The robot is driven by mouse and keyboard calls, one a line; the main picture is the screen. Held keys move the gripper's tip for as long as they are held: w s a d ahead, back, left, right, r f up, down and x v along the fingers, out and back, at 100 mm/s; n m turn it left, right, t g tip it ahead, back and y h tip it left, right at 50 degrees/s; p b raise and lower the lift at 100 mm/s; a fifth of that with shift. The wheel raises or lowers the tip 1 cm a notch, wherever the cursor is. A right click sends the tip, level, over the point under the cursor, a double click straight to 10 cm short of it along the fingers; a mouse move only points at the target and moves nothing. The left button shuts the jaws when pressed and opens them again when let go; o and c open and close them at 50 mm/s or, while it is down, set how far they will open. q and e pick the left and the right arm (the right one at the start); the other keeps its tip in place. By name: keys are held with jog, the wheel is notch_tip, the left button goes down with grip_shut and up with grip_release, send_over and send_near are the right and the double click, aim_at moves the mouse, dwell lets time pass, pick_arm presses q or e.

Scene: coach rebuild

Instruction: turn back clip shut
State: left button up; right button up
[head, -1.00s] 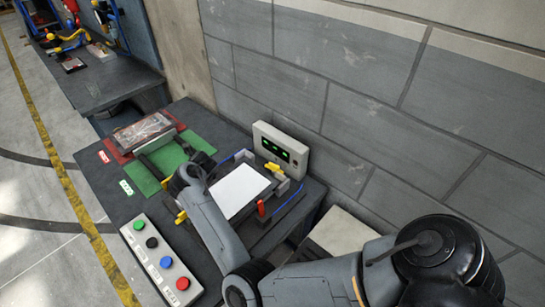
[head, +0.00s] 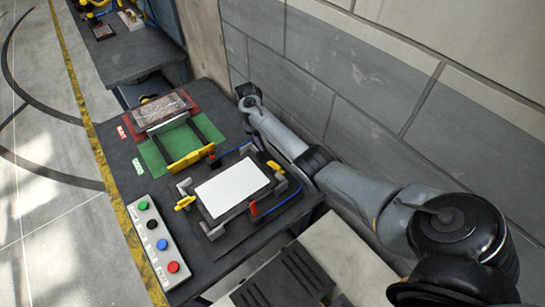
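A dark fixture (head: 214,231) on the bench holds a flat white panel (head: 232,186). A yellow clip (head: 274,166) sits at the panel's wall side, and another yellow clip (head: 185,203) sits at its left side. A small red clip part (head: 253,208) stands at the near right edge, another (head: 211,158) at the far left edge. I cannot tell which clips are turned shut. My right gripper (head: 247,94) is beyond the fixture, near the wall and apart from the clips. Its fingers are too small and dark to read. My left gripper is not in view.
A green mat (head: 153,157) with a yellow-ended frame (head: 186,161) and a red tray (head: 191,107) lie farther back. A button box (head: 158,243) stands at the left bench edge. My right arm passes close along the wall (head: 330,120).

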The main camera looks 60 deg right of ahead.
aim_at(273, 162)
jog(key=x, duration=0.9)
jog(key=shift+f, duration=0.15)
grip_shut()
